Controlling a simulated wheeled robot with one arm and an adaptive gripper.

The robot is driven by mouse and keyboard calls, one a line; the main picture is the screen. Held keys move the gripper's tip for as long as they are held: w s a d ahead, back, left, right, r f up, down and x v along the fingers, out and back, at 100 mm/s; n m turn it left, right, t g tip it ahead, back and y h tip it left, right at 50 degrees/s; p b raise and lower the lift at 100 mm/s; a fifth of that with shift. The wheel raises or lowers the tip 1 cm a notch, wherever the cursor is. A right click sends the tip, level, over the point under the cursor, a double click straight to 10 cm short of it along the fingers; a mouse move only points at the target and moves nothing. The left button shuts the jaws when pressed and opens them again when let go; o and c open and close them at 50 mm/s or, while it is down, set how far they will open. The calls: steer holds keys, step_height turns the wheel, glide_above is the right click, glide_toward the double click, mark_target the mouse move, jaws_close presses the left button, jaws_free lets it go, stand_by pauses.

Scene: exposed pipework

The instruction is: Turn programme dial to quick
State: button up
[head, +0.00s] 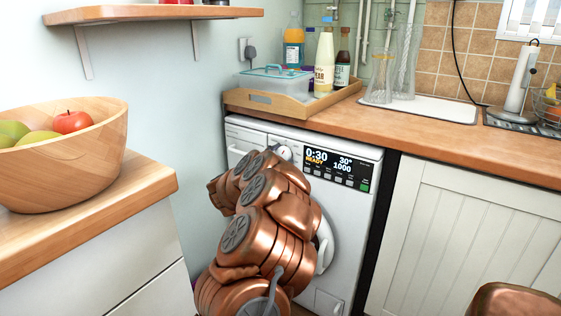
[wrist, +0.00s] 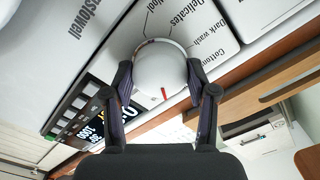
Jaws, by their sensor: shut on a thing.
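The programme dial (wrist: 160,68) is a round white knob on the washing machine (head: 345,215). In the wrist view my gripper (wrist: 159,76) is shut on it, one dark finger on each side. A red mark on the dial points toward the bottom of the wrist view. The printed labels Delicates, Dark wash and Cotton show beside the dial; a quick label is not visible. In the head view the dial (head: 284,152) shows just past my copper-coloured arm, which hides most of the gripper. The display (head: 335,165) reads 0:30, READY, 30° and 1000.
A wooden worktop (head: 420,130) lies above the machine, with a wooden tray (head: 262,103) of bottles at its left. A fruit bowl (head: 85,150) stands on the left counter. A white cupboard (head: 460,240) is right of the machine.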

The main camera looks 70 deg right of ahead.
steer(key=shift+f+m+b, duration=0.1)
steer(key=shift+m+b, duration=0.35)
steer(key=shift+m, duration=0.35)
steer(key=o, duration=1.2)
steer(key=shift+c, duration=0.2)
steer(key=v, duration=1.2)
